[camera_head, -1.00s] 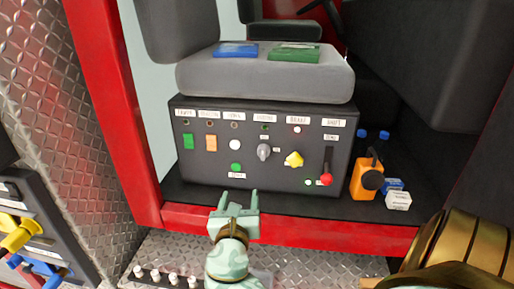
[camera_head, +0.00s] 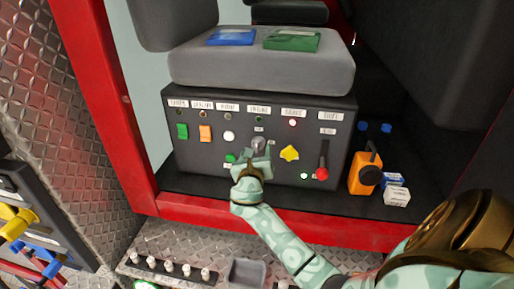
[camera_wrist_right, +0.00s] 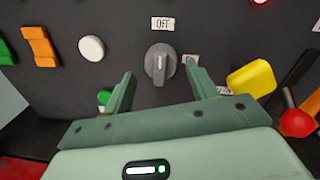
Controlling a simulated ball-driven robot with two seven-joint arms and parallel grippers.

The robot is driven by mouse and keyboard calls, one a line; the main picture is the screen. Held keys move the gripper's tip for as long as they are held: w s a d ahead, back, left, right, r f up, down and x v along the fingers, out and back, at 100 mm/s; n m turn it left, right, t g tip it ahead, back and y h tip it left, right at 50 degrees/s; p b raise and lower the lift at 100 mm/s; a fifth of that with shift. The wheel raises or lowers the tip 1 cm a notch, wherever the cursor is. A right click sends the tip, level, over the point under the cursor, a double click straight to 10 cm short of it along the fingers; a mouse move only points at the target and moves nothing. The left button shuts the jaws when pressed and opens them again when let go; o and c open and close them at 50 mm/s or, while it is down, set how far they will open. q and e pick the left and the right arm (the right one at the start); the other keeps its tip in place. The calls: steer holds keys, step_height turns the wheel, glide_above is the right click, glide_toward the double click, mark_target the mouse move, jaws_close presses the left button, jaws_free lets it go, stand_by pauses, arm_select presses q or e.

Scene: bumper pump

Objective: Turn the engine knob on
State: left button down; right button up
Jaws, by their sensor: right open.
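The engine knob (camera_head: 259,146) is a grey rotary knob on the dark control panel (camera_head: 345,150) below the seat. In the right wrist view the knob (camera_wrist_right: 160,64) has its ridge upright, toward an "OFF" label (camera_wrist_right: 162,23) just above it. My right gripper (camera_head: 255,158) is at the panel, just below the knob in the head view. In the right wrist view its open fingers (camera_wrist_right: 160,82) stand left and right of the knob, apart from it. Part of the knob's lower side is hidden by the gripper in the head view. My left gripper is not in view.
A yellow knob (camera_head: 289,153) and a red-tipped lever (camera_head: 322,172) lie right of the engine knob. A white button (camera_head: 228,136) and orange switch (camera_head: 205,133) lie left. A green button (camera_head: 230,158) is partly behind my gripper. An orange device (camera_head: 362,175) stands right of the panel.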

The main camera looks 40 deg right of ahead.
steer(key=shift+w+d+r, duration=0.1)
steer(key=shift+w+d, duration=0.3)
steer(key=shift+w, duration=0.15)
steer(key=shift+s+d+r, duration=0.1)
steer(key=shift+s+d, duration=0.1)
steer(key=shift+s, duration=0.15)
steer(key=shift+w, duration=0.25)
steer(key=c, duration=1)
